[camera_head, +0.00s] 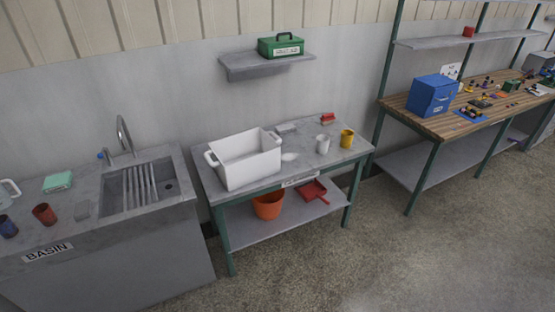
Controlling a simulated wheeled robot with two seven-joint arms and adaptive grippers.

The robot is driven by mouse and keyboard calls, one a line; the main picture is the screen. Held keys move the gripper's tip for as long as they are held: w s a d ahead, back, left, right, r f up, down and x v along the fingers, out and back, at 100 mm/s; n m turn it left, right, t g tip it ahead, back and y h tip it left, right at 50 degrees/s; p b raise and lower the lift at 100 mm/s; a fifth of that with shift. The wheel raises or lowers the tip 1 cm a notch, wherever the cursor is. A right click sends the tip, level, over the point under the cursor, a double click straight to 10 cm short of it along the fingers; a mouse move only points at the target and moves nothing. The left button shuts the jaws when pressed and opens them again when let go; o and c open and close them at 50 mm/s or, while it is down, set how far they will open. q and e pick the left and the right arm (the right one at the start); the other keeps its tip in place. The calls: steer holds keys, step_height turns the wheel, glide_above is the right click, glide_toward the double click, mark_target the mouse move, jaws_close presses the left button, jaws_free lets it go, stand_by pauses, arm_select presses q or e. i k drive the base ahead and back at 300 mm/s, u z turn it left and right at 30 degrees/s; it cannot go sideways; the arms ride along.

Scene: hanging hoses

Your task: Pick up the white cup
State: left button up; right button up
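The white cup (323,145) stands upright on the grey table (235,197) with green legs, right of centre on its top. A yellow cup (347,139) stands just to its right, with a small gap between them. Neither of my grippers shows in the head view, and nothing touches the white cup.
A white bin (245,158) fills the table's left part. A red-topped item (328,119) lies at the back. An orange bucket (268,205) and red dustpan (311,191) are on the lower shelf. A basin counter (110,262) stands left, a wooden workbench (440,122) right. The front floor is clear.

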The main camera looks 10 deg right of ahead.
mark_target(323, 140)
steer(key=u, duration=0.3)
steer(key=k, duration=0.25)
steer(key=z, duration=1.1)
steer(key=i, duration=0.6)
steer(key=z, duration=0.5)
steer(key=i, duration=0.75)
steer(key=u, duration=0.2)
